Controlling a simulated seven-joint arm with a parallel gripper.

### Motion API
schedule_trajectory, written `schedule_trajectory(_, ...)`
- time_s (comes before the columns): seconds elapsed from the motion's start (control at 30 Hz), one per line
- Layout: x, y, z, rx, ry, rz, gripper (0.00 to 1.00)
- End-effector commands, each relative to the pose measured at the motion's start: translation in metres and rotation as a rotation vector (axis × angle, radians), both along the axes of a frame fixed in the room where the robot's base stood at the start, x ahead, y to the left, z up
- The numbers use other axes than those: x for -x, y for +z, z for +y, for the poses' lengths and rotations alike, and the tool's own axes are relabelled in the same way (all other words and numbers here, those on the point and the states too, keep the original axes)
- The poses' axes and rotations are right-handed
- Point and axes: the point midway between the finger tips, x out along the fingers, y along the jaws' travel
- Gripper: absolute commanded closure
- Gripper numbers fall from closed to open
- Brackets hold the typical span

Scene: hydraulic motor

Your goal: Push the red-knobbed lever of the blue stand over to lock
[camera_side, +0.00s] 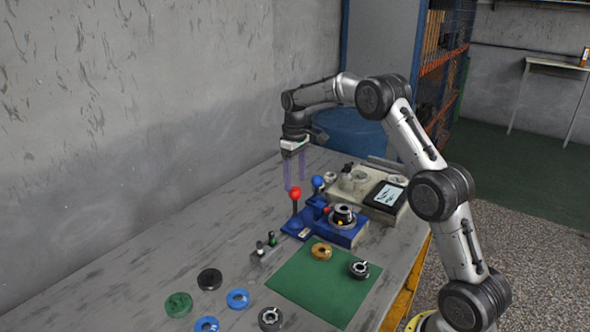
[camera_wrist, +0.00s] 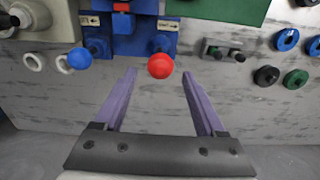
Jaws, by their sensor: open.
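The blue stand (camera_side: 347,234) is on the table and carries a dark round part. Its red-knobbed lever (camera_side: 295,194) stands roughly upright at its left side. A blue-knobbed lever (camera_side: 318,182) stands just behind it. My gripper (camera_side: 294,188) is open, with its purple fingers pointing down near the red knob. In the wrist view the red knob (camera_wrist: 160,66) shows beyond and between the open fingertips (camera_wrist: 157,75), with nothing held. The blue knob (camera_wrist: 79,58) lies left of the fingers. I cannot tell exactly how far the fingertips are from the red knob.
A green mat (camera_side: 322,284) holds a brass ring (camera_side: 321,252) and a dark metal part (camera_side: 358,269). A small grey block with pegs (camera_side: 267,250) and several rings lie to the left. A beige fixture (camera_side: 360,181) stands behind. The wall (camera_side: 130,110) runs along the far side.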

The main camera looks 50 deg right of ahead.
Motion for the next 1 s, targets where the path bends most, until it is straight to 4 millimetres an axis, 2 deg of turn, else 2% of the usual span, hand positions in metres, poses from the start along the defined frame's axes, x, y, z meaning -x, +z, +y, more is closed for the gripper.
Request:
schedule_trajectory(0.2, 0.001, -0.025, 0.001, -0.001, 0.0, 0.003, 0.28)
schedule_trajectory(0.5, 0.0, -0.05, 0.0, -0.001, 0.001, 0.001, 0.28)
schedule_trajectory(0.97, 0.0, -0.056, 0.0, 0.0, 0.001, 0.0, 0.28)
schedule_trajectory(1.0, 0.0, -0.056, 0.0, 0.0, 0.0, 0.0, 0.33)
